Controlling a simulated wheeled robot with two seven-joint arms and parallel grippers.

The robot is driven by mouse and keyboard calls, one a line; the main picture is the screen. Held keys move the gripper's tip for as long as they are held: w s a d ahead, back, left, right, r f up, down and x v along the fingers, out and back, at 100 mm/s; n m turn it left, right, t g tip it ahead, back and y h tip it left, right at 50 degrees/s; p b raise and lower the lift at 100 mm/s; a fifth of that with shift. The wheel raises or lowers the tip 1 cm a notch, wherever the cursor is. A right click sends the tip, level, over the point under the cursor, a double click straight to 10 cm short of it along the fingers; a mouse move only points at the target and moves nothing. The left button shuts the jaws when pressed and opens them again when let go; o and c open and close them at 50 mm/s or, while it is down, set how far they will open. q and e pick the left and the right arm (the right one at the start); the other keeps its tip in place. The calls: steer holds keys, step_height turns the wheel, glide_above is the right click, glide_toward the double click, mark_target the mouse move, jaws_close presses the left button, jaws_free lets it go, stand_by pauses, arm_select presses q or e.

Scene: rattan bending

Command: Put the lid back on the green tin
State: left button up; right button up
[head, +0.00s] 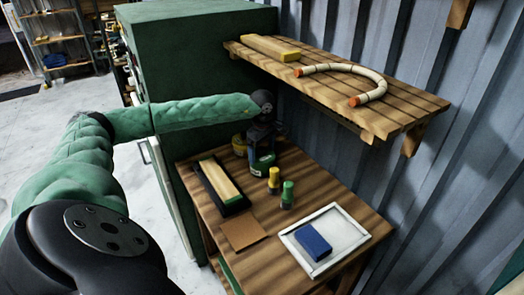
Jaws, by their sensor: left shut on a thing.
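The green tin (264,163) stands upright at the back of the wooden workbench, near the wall. My left gripper (262,143) reaches in from the left and points down directly above the tin. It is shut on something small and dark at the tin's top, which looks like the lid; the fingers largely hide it. I cannot tell whether the lid touches the tin's rim. My right gripper is not in view.
On the workbench (255,262) are a yellow item behind the gripper, a yellow-topped bottle (274,181), a green-topped bottle (287,195), a long dark tray (213,183), a brown sheet (242,233) and a white tray (352,233) holding a blue block (313,243). A shelf (390,108) overhangs behind.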

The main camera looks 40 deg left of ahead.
arm_select(q)
steer(key=shift+b, duration=0.35)
stand_by(0.6)
steer(key=o, duration=0.7)
steer(key=shift+r, duration=0.1)
steer(key=shift+r+p, duration=0.9)
steer(key=shift+r, duration=2.5)
jaws_close()
steer(key=shift+f+b, duration=1.7)
steer(key=shift+f, duration=0.6)
